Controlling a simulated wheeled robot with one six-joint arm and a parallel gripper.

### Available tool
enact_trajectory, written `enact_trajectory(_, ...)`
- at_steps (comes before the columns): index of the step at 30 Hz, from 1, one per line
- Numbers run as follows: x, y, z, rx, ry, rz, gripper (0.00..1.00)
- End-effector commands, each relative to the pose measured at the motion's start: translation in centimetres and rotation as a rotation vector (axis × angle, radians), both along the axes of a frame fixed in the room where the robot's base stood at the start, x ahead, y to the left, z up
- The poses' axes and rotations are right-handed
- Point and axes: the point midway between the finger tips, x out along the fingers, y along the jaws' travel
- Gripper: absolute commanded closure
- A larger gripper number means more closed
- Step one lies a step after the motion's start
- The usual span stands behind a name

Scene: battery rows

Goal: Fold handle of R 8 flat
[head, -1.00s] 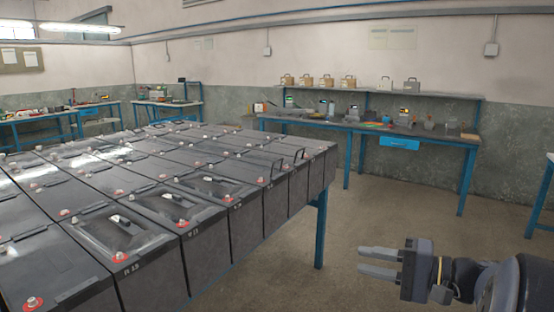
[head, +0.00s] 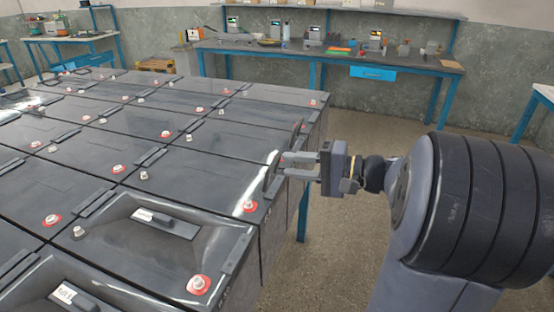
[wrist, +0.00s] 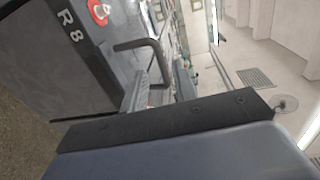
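Battery R 8 (wrist: 75,50) shows its white label on a dark front wall in the wrist view. Its black top (head: 205,172) is in the middle of the head view. Its dark handle (head: 271,176) stands raised at the right-hand edge; it also shows as a bent bar in the wrist view (wrist: 152,44). My gripper (head: 286,164) is open, its fingertips right at the handle from the right. In the wrist view the handle's lower leg runs down toward the gap between the fingers (wrist: 161,90). Whether they touch it I cannot tell.
Another raised handle (head: 298,128) stands just behind. Nearer batteries have handles lying in recesses (head: 165,222). Red-ringed terminals (head: 249,206) dot the tops. A blue-legged workbench (head: 400,62) stands along the back wall. The floor (head: 345,225) right of the rows is clear.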

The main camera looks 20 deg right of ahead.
Motion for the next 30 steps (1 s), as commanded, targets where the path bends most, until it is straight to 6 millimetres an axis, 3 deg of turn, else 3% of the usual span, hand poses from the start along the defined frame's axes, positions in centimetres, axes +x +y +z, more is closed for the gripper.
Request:
enact_trajectory(9,2.4,3.3,-0.4,0.002,0.000,0.002,0.72)
enact_trajectory(21,2.7,3.8,-0.5,0.001,0.001,-0.001,0.72)
enact_trajectory(30,2.7,3.8,-0.5,0.001,0.001,0.000,0.97)
